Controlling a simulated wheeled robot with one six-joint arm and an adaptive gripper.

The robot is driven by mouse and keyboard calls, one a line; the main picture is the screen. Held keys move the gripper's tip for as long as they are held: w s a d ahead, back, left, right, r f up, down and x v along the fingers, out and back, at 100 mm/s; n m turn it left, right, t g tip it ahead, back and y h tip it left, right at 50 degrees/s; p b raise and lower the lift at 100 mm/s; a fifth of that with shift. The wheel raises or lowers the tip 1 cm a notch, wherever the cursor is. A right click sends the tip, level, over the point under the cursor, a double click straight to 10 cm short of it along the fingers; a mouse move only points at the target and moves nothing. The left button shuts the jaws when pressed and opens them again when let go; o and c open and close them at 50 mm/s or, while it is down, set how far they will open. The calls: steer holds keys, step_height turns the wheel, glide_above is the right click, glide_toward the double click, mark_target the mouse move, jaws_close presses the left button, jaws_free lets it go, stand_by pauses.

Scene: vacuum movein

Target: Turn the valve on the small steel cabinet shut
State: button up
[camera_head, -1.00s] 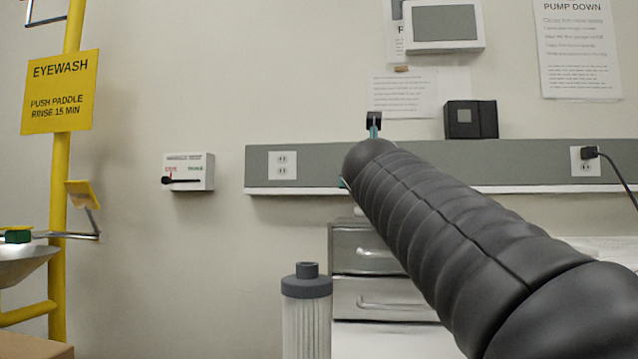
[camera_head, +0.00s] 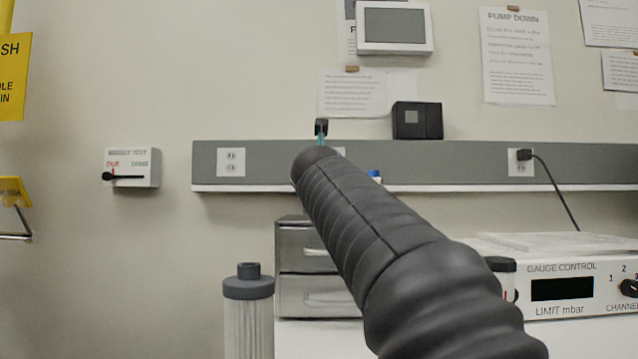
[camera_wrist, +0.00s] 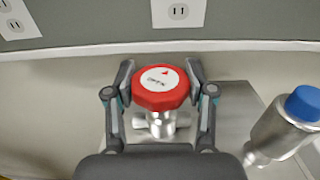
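The valve's red knob (camera_wrist: 161,96) is in the middle of the wrist view, with a white disc that appears to read OPEN and a small red arrow. A metal valve body (camera_wrist: 160,125) shows below it, on the steel cabinet top (camera_wrist: 232,105). My gripper (camera_wrist: 160,82) is open, one finger on each side of the knob; narrow gaps seem to remain, and contact is hard to tell. In the head view the steel cabinet (camera_head: 300,262) with drawers stands against the wall. My arm hides the valve and most of my gripper (camera_head: 321,128) there.
A steel cylinder with a blue cap (camera_wrist: 303,103) stands close right of my gripper. A grey wall rail (camera_head: 450,165) with outlets runs behind. A grey-capped filter canister (camera_head: 248,283) is left of the cabinet; a gauge control box (camera_head: 565,290) is to the right.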

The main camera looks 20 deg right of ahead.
steer(key=shift+a+m+g+h, duration=0.1)
steer(key=shift+m+g+h, duration=0.4)
steer(key=shift+h, duration=0.5)
steer(key=shift+m+g+h, duration=0.5)
steer(key=shift+m+h, duration=0.4)
steer(key=shift+r+m+g+h+p, duration=0.1)
steer(key=shift+m+g+h+p, duration=0.65)
steer(key=shift+m+g+h, duration=0.45)
steer(key=shift+m+g+h+p, duration=0.4)
steer(key=shift+g+h+p, duration=0.05)
steer(key=shift+g+h, duration=0.15)
steer(key=shift+f, duration=0.2)
steer(key=o, duration=1.2)
steer(key=shift+c, duration=0.2)
